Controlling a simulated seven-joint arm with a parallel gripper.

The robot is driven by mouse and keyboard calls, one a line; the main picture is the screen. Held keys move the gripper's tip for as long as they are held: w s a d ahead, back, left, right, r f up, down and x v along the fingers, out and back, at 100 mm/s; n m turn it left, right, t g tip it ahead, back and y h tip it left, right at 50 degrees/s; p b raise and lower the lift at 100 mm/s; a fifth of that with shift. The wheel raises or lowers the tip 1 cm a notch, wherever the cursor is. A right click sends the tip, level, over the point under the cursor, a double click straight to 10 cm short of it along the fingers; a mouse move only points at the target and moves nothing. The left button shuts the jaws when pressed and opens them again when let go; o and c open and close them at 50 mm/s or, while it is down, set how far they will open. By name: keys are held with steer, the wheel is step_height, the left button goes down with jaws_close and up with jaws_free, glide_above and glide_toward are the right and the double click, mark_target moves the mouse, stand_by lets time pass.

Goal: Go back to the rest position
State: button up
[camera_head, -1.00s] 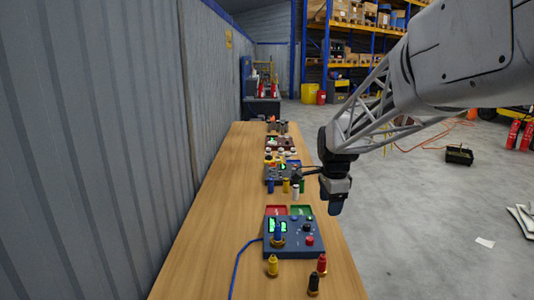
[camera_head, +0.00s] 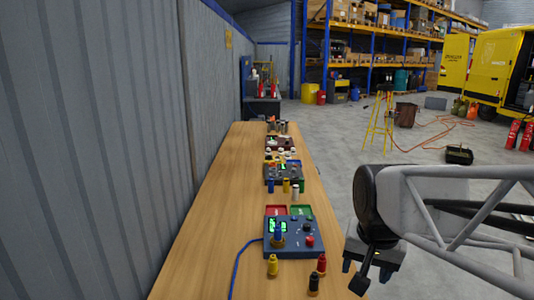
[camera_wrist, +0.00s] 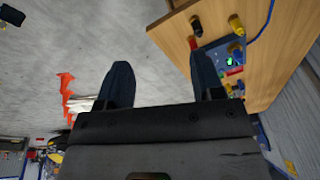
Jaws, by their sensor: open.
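My gripper (camera_head: 358,275) hangs off the right side of the table near its front, over the concrete floor. In the wrist view my gripper (camera_wrist: 160,85) shows two dark blue fingers spread apart with nothing between them. The long wooden table (camera_head: 222,215) runs along the wall. On it sits a blue test box (camera_head: 292,245) with a green lit display and a red knob. A blue piece with a brass-coloured base stands upright on the box. The box also shows in the wrist view (camera_wrist: 226,62), at upper right.
A yellow piece (camera_head: 272,265), a red piece (camera_head: 321,264) and a black piece (camera_head: 313,284) stand at the table's front. More boxes and small pieces stand farther back.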

steer(key=s+f+n, duration=0.2)
steer(key=s+n, duration=0.2)
steer(key=s, duration=0.4)
steer(key=shift+s+f, duration=0.3)
steer(key=shift+w, duration=0.1)
stand_by(1.6)
